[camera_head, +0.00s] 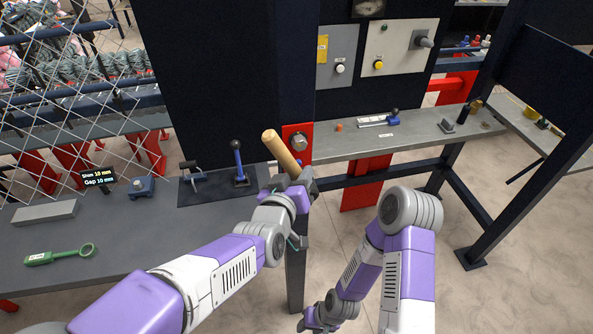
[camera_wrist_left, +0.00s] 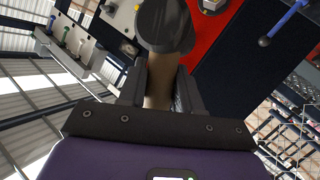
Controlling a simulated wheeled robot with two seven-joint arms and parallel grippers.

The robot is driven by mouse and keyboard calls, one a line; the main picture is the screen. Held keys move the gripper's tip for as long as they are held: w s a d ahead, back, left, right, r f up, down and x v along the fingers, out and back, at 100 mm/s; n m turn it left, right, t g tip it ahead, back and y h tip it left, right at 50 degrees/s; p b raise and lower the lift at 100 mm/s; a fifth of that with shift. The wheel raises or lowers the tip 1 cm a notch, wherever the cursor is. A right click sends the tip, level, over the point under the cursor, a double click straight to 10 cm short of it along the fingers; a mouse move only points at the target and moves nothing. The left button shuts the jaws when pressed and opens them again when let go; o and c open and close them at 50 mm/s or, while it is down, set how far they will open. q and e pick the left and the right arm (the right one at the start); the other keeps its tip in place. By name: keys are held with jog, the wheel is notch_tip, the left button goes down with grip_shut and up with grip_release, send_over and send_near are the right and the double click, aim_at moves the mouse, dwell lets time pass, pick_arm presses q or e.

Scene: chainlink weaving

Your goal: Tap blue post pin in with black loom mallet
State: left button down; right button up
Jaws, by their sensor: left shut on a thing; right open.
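My left gripper (camera_head: 292,182) is shut on the wooden handle (camera_head: 281,154) of the black loom mallet, whose end points up and left in the head view. In the left wrist view the dark round mallet head (camera_wrist_left: 165,22) lies just beyond the fingers. I cannot make out the head in the head view. A blue pin-like piece (camera_wrist_left: 51,24) stands beside green and pale ones at the far left of the left wrist view; I cannot tell whether it is the blue post pin. My right gripper (camera_head: 311,323) is low at the bottom edge, open and empty.
A red plate with a grey hex bolt (camera_head: 299,142) is close behind the handle.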

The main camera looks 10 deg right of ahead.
pick_arm(q)
jog(key=shift+s+p, duration=1.6)
jog(key=shift+s, duration=0.85)
